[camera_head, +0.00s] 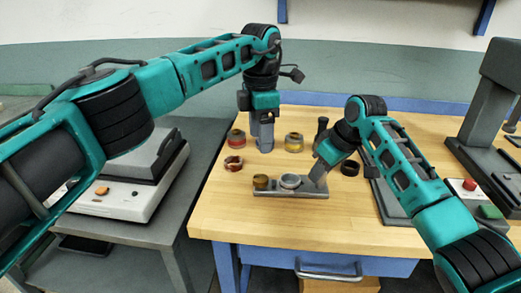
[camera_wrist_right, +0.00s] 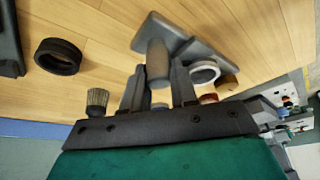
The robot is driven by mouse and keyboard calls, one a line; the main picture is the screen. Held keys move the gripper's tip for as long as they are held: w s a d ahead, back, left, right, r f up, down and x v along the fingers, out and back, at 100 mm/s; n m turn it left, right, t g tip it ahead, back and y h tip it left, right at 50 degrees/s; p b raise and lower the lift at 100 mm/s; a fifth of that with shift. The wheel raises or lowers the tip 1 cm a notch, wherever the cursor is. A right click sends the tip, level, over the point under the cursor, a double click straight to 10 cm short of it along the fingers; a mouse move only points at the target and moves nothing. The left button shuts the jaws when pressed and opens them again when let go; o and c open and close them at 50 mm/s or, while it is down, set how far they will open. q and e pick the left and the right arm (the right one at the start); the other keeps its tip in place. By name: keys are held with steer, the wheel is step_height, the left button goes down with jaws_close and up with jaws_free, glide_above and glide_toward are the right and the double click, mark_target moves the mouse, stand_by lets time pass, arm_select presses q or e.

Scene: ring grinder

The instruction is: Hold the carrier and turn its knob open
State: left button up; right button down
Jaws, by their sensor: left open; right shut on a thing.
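The carrier (camera_head: 311,194) is a grey plate lying on the wooden table, with a pale ring (camera_head: 290,181) at its middle and a brass-coloured knob (camera_head: 261,181) at its left end. My right gripper (camera_head: 319,172) is at the carrier's right end. In the right wrist view my right gripper (camera_wrist_right: 157,88) is shut on the carrier's upright grey handle (camera_wrist_right: 157,62); the plate (camera_wrist_right: 180,42) and knob (camera_wrist_right: 229,85) show beyond. My left gripper (camera_head: 265,145) is open, pointing down behind the carrier, between two jars and apart from the knob.
A red-banded jar (camera_head: 236,138) and a yellow-banded jar (camera_head: 294,142) flank my left gripper. A reddish ring part (camera_head: 233,163) lies behind-left of the carrier. A dark ring (camera_head: 349,168) lies to the right. The table front (camera_head: 270,225) is clear.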

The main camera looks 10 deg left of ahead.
arm_select(q)
steer(key=shift+r, duration=0.45)
arm_select(e)
steer(key=c, duration=0.8)
jaws_free()
steer(key=v, duration=1.2)
